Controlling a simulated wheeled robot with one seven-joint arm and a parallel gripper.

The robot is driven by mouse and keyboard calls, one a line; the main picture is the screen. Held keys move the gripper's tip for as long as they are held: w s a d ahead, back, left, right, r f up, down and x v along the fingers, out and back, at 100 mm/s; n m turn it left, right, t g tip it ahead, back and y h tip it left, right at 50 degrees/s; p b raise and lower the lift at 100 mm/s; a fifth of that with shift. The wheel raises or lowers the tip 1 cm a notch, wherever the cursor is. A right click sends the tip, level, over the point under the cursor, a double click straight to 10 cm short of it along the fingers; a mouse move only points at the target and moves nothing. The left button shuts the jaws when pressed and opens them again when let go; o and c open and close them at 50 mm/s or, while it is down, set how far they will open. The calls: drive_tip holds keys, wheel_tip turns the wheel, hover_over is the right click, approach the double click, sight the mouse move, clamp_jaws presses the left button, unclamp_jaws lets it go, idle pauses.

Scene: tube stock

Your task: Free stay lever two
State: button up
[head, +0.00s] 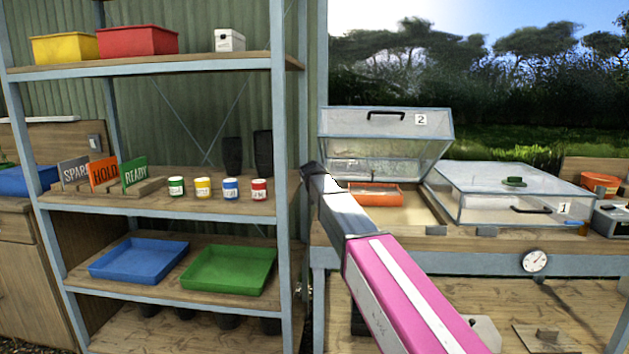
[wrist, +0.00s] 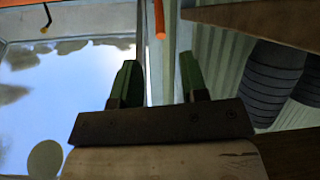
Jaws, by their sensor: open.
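The lid marked 2 (head: 385,122) stands raised over its frame in the head view, and an orange tray (head: 374,194) sits inside that frame. In the wrist view my gripper (wrist: 157,78) is open, with its two green fingers apart and nothing held between them. An orange rod (wrist: 159,20) hangs beyond the fingertips, roughly in line with the gap; it looks like a stay lever, but I cannot tell for certain. A smaller orange-yellow tip (wrist: 44,30) on a dark rod shows at the upper left. In the head view my arm hides the stay, and the fingers cannot be made out.
The lid marked 1 (head: 510,190) is down, with a green object on it. A shelf rack (head: 287,200) with trays, cups and signs stands close to the left of my arm's end. In the wrist view dark ribbed pots (wrist: 270,80) are at right.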

drive_tip(key=x, duration=1)
drive_tip(key=shift+f, duration=0.1)
clamp_jaws()
